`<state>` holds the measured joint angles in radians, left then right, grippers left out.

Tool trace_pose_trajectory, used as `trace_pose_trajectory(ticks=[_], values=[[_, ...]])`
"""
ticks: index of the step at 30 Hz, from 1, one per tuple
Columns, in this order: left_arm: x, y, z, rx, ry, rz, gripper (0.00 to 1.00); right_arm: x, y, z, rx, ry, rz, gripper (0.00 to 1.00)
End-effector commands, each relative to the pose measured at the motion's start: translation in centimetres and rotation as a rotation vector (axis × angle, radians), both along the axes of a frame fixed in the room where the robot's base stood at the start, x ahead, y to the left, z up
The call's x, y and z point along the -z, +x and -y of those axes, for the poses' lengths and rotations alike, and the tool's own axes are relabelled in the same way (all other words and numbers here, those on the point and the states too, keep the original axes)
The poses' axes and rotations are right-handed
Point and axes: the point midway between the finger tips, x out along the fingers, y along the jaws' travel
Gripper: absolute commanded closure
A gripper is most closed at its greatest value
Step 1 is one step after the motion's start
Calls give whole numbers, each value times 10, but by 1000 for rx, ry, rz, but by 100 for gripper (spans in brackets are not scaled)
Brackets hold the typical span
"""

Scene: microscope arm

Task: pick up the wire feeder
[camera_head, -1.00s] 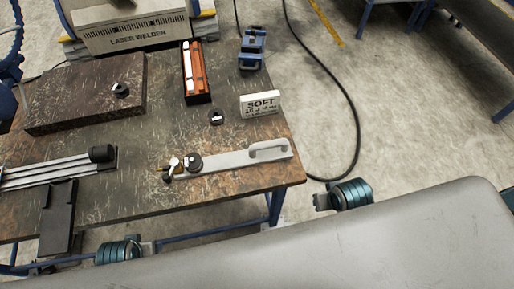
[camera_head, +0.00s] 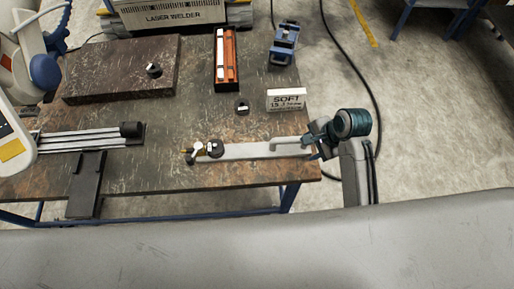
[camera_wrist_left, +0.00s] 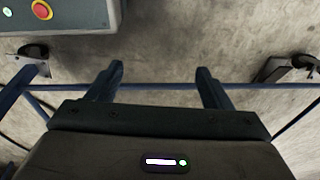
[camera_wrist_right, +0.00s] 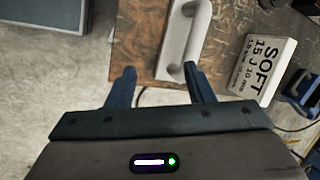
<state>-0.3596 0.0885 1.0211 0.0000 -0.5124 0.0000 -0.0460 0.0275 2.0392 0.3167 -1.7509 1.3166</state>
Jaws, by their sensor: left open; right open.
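The long pale grey bar with a raised handle (camera_head: 250,151), which I take to be the wire feeder, lies flat near the table's front right edge. A round black knob (camera_head: 215,148) and small brass parts are at its left end. My right gripper (camera_head: 312,148) is open at the bar's right end. In the right wrist view the open fingers (camera_wrist_right: 160,72) are by the near end of the bar and its handle (camera_wrist_right: 197,35); contact is unclear. My left gripper (camera_wrist_left: 160,75) is open and empty above the floor in its wrist view, and out of the head view.
On the table (camera_head: 150,172) are a white SOFT block (camera_head: 286,100), an orange box (camera_head: 226,60), a blue vise (camera_head: 283,45), a dark slab (camera_head: 120,70) and a rail set (camera_head: 85,140). A white jointed body (camera_head: 12,135) overhangs the left side.

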Motion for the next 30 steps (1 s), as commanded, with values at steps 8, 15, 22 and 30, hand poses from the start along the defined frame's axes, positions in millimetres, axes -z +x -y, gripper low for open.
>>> trace_pose_trajectory(ticks=[8,15,22,30], values=[[53,-82,-2,-10,-5,-44,27,-15,43,-22,241,145,-115,52],[55,-97,-2,-11,-6,-47,27,-6,52,-32,289,174,-146,52],[47,-97,-2,-11,-6,-48,27,25,58,-45,288,171,-144,52],[34,-97,-2,-11,-6,-48,27,42,62,-56,287,171,-144,52]])
